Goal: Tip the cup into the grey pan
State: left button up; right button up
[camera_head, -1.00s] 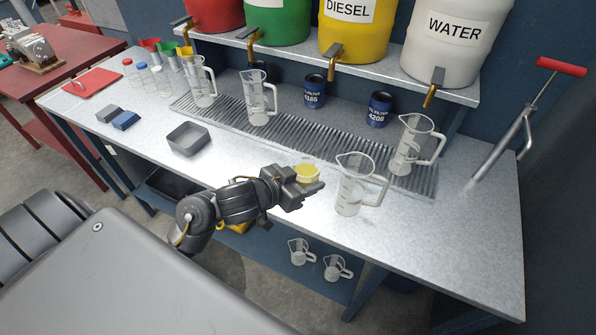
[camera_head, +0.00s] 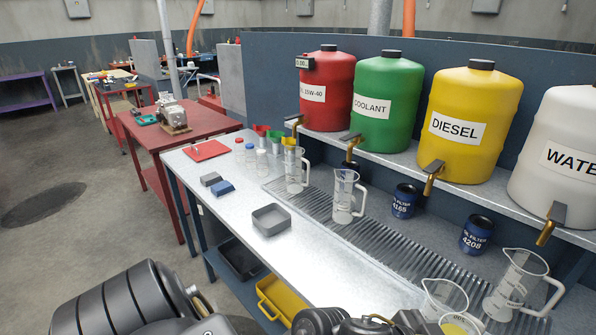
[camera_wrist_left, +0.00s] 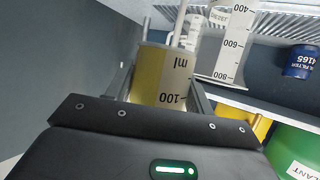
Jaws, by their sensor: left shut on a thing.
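The grey pan (camera_head: 271,220) is a small open square tray on the near half of the bench, empty as far as I see. The cup (camera_head: 460,324) is clear, with yellow liquid in it, and is cut off by the bottom edge of the head view. In the left wrist view the cup (camera_wrist_left: 160,78) stands between the fingers, with its "ml" and "100" marks showing. My left gripper (camera_wrist_left: 160,92) is shut on it. The cup is well to the right of the pan. My right gripper is not in view.
Clear measuring jugs (camera_head: 347,197) stand on and beside the ribbed drain strip (camera_head: 375,246). One jug (camera_head: 440,296) is close to the cup. Blue oil filters (camera_head: 404,201) stand behind. Bare bench lies between pan and cup. A yellow tray (camera_head: 281,297) is below.

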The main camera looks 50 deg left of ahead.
aim_at(271, 219)
jog(key=k, duration=0.5)
jog(key=u, duration=0.9)
jog(key=i, duration=0.15)
jog(key=u, duration=0.7)
